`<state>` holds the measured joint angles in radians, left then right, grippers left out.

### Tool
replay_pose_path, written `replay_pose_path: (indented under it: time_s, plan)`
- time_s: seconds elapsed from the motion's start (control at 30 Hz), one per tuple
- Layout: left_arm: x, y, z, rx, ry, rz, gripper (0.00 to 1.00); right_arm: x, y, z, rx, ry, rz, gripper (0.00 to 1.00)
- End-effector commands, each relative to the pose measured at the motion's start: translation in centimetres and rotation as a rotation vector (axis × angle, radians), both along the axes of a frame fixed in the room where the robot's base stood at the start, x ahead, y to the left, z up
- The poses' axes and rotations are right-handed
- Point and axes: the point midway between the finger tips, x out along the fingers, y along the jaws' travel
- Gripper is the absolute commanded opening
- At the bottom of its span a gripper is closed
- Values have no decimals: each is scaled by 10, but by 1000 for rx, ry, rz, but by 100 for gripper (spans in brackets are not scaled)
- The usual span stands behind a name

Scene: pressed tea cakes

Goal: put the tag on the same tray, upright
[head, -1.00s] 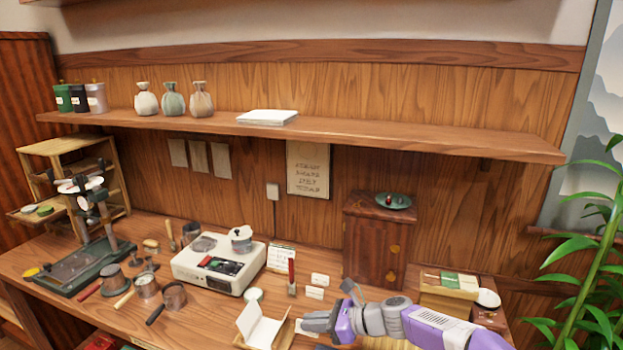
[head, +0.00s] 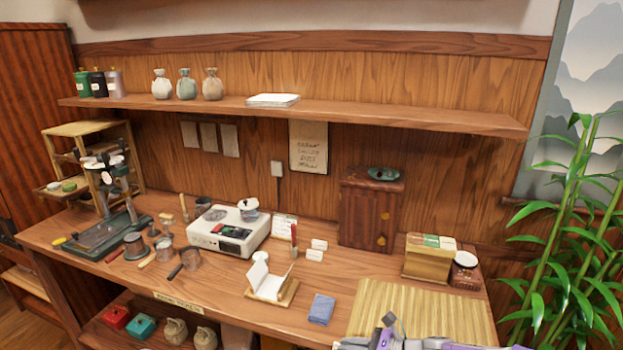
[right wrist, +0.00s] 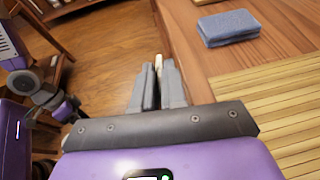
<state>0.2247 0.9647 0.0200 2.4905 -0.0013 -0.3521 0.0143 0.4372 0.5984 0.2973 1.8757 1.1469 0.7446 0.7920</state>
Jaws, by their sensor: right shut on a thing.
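My right gripper (right wrist: 158,85) is shut on a small pale thing (right wrist: 158,62); only its tip shows between the fingers, so I cannot tell whether it is the tag. In the head view, my right gripper (head: 350,345) is at the bottom edge, largely cut off. A pulled-out tray (head: 50,192) in the left wooden rack bears a green cake and a pale one.
A folded blue cloth (head: 321,309) lies beside a bamboo mat (head: 375,312). A wooden tray (head: 286,298) holds folded white paper. A scale (head: 215,240), a press (head: 100,238) and several tools crowd the bench's left. Under the right gripper, the wrist view shows floor (right wrist: 100,50).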

Motion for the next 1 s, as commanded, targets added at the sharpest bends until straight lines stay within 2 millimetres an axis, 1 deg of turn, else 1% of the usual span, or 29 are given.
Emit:
replay_pose_path:
  time_s: [0.03, 0.1, 0.2, 0.3, 0.4, 0.53, 0.87, 0.93, 1.0]
  plan:
    - [0, 0, 1, 0, 0, 0, 50, -12, -16, -13, 3, 11, -31, 0]
    - [0, 0, 1, 0, 0, 0, 50, -28, -35, -29, 3, 12, -70, 0]
    - [0, 0, 2, 0, 0, 0, 50, -51, -55, -47, -1, 12, -122, 0]
    - [0, 0, 3, 0, 0, 0, 50, -69, -68, -59, -7, 10, -160, 0]
    - [0, 0, 3, 0, 0, 0, 50, -80, -75, -65, -15, 8, -183, 0]
    - [0, 0, 3, 0, 0, 0, 50, -86, -78, -69, -19, 5, -193, 0]
    - [0, 0, 3, 0, 0, 0, 50, -85, -78, -69, -19, 5, -193, 0]
    - [0, 0, 3, 0, 0, 0, 43, -85, -78, -69, -19, 5, -193, 0]
    - [0, 0, 3, 0, 0, 0, 43, -85, -78, -69, -19, 5, -193, 0]
